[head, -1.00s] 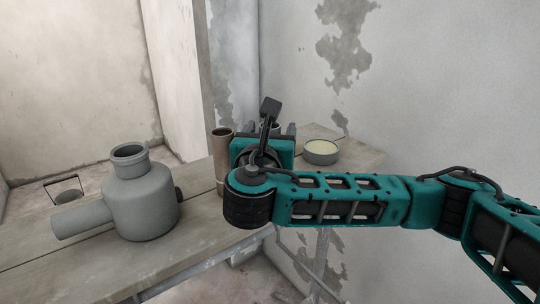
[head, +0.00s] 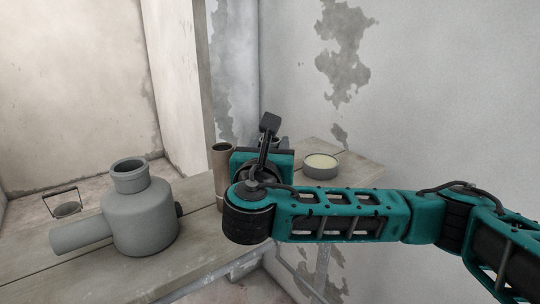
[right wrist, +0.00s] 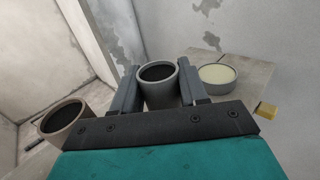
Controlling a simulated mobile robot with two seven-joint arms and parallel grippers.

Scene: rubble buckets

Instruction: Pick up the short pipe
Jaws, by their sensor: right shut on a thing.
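The short grey pipe (right wrist: 160,96) stands upright with its dark open end up in the right wrist view. My right gripper (right wrist: 158,78) is shut on it, with one finger on each side. In the head view my right gripper (head: 275,142) is over the far part of the bench, and its own body hides most of the pipe. A brown pipe (head: 222,165) stands upright just left of the gripper; it also shows in the right wrist view (right wrist: 66,126). My left gripper is not in view.
A large grey pipe fitting (head: 140,215) with a side branch stands at the left on the wooden bench (head: 205,235). A round dish with pale contents (head: 321,166) sits right of the gripper, near the wall. A bucket-like thing (head: 66,208) is at far left.

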